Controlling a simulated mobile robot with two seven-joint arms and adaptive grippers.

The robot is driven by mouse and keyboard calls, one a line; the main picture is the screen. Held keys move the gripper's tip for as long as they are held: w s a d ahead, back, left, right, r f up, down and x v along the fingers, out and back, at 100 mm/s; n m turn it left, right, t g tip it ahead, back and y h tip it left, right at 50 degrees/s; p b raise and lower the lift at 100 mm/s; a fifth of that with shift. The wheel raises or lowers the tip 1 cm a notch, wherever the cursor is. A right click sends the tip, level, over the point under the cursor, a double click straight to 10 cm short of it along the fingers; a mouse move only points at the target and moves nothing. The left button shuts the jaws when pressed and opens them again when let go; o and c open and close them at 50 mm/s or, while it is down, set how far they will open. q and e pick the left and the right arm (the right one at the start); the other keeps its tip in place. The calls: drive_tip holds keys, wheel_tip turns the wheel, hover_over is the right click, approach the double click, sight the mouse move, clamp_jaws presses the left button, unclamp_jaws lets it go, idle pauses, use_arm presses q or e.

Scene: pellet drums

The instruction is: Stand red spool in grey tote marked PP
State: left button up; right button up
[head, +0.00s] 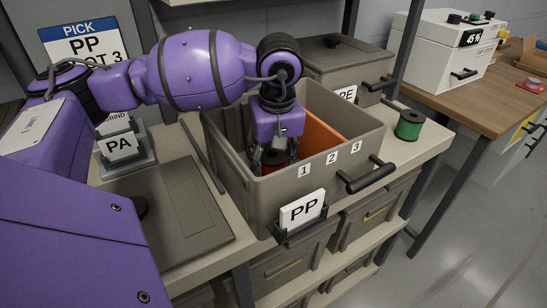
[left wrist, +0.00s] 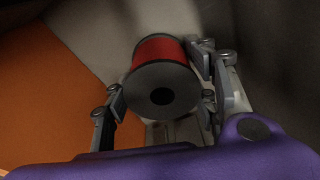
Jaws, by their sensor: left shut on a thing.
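The grey tote marked PP (head: 257,197) stands open on the bench, with numbers 1, 2 and 3 along its front rim. My left gripper (head: 273,158) reaches down into it, at the end by number 1. It is shut on the red spool (head: 282,161), which has dark flanges. In the left wrist view the red spool (left wrist: 160,52) sits between the fingers of my left gripper (left wrist: 162,103), one flange facing the camera. An orange divider (head: 318,136) stands beside it inside the tote. I cannot tell whether the spool touches the floor. My right gripper is not in view.
A green spool (head: 409,124) stands on the bench right of the tote. A lidded tote marked PE (head: 330,58) is behind. A grey lid (head: 182,215) lies left of the tote, near the PA card (head: 121,145). A sign (head: 84,46) reads PICK PP, slot 3.

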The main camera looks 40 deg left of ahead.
use_arm(q)
drive_tip(key=shift+f, duration=0.1)
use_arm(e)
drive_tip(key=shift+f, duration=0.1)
use_arm(q)
drive_tip(key=o, duration=1.3)
drive_tip(key=shift+o, duration=0.2)
drive_tip(key=shift+r+p, duration=1.35)
drive_tip(key=shift+r, duration=1.65)
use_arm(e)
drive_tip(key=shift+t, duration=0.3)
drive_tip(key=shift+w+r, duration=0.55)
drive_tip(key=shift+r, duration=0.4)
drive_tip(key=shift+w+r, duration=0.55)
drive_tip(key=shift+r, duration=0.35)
use_arm(q)
wheel_tip(320, 180, up, 12)
drive_tip(key=p, duration=0.4)
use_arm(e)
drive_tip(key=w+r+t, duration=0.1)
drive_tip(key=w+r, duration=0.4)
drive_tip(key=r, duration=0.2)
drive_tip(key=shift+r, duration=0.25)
